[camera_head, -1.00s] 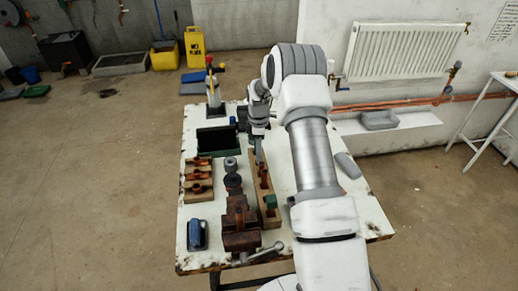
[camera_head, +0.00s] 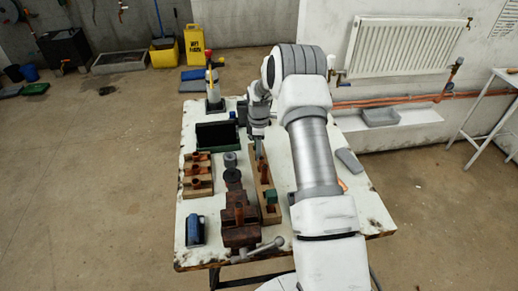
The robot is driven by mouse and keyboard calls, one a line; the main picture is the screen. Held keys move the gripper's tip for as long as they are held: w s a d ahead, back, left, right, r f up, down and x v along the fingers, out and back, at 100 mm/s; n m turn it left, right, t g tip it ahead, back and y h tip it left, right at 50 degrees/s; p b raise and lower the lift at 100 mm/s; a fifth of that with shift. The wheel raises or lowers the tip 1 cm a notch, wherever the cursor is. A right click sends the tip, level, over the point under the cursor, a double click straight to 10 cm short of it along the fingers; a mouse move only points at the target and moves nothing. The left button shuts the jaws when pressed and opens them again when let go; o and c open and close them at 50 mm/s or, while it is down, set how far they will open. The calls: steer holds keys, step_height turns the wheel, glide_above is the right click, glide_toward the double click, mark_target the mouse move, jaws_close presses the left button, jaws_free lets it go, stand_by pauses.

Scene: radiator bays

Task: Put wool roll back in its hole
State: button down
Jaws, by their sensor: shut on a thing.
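My gripper (camera_head: 258,143) points down over the far end of a long wooden rack (camera_head: 266,181) on the white workbench. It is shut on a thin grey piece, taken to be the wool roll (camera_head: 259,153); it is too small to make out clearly. Its lower end is at or just above the rack's far end; I cannot tell whether it is in a hole. The rack also bears reddish-brown pieces and a green piece (camera_head: 270,197) near its front end. The rack's holes are hard to see.
A rusty vise (camera_head: 240,228) stands at the bench's front, beside a blue object (camera_head: 195,231). A second wooden rack (camera_head: 197,176) with copper fittings and a dark open box (camera_head: 217,135) are at left. A grey flat piece (camera_head: 348,161) lies right of my arm.

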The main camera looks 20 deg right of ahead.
steer(key=shift+f+b, duration=0.5)
steer(key=shift+r, duration=0.1)
steer(key=c, duration=0.7)
jaws_free()
steer(key=shift+o, duration=0.2)
steer(key=shift+r, duration=0.1)
steer(key=shift+r+p, duration=1.65)
steer(key=shift+r, duration=1.7)
